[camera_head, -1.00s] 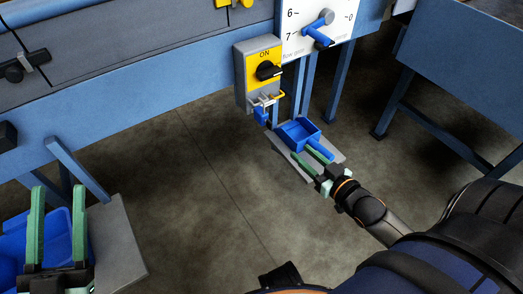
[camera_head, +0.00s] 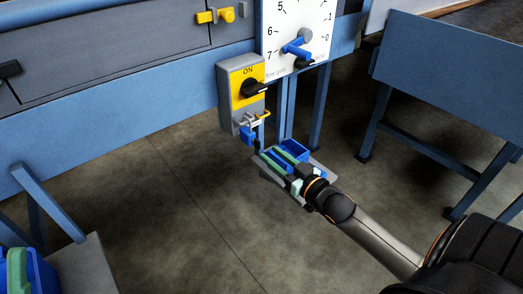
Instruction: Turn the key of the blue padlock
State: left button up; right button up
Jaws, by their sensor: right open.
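The blue padlock (camera_head: 247,137) hangs from a hasp under the grey and yellow switch box (camera_head: 241,95), whose black knob is by the ON mark. Its key is too small to make out. My right gripper (camera_head: 270,151) is open, with its green fingers pointing up and left.
A white dial panel (camera_head: 292,22) with a blue lever (camera_head: 297,48) is above right of the switch box. Blue machine legs (camera_head: 321,105) stand behind the shelf. A blue table (camera_head: 452,65) is at the right. The floor between is clear.

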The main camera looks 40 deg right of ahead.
aim_at(260, 146)
jog(key=shift+w+a+b, duration=0.2)
jog(key=shift+w+b, duration=0.5)
jog(key=shift+w, duration=1.95)
jog(key=shift+c, duration=0.3)
grip_shut()
